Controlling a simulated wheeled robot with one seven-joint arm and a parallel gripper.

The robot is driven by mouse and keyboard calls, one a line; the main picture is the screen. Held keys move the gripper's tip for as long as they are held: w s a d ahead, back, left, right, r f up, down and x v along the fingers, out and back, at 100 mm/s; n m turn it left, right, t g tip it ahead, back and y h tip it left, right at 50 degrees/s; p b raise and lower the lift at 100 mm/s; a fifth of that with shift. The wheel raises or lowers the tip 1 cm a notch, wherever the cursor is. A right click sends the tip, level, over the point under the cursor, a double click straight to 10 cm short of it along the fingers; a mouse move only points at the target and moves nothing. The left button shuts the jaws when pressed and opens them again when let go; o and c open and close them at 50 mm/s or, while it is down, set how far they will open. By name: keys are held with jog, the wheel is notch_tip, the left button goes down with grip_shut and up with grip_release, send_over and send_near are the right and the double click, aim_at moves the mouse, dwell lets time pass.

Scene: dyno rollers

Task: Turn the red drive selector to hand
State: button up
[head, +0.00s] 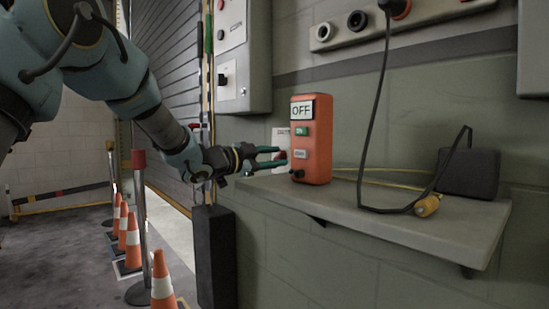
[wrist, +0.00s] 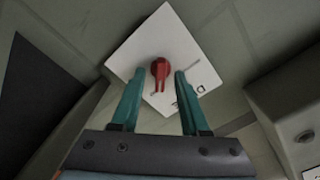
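The red drive selector (wrist: 160,69) sits on a white square plate (wrist: 184,48) on the wall. In the wrist view, the plate looks tilted, and lettering on it is partly covered by a finger. My gripper (head: 282,156) has two green fingers, spread apart and empty. In the wrist view, one fingertip appears on each side of the selector, with a visible gap on both sides. I cannot tell how far the tips are from the plate.
An orange control box (head: 318,150) marked OFF stands on the wall shelf (head: 375,207), close right of my fingers. A cable, a yellow plug (head: 427,206) and a black box (head: 468,172) lie farther right. A grey cabinet (head: 245,60) hangs above. Traffic cones (head: 161,278) stand lower left.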

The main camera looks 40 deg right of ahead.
jog(key=a, duration=1)
jog(key=shift+w+a, duration=0.3)
jog(key=shift+a, duration=0.1)
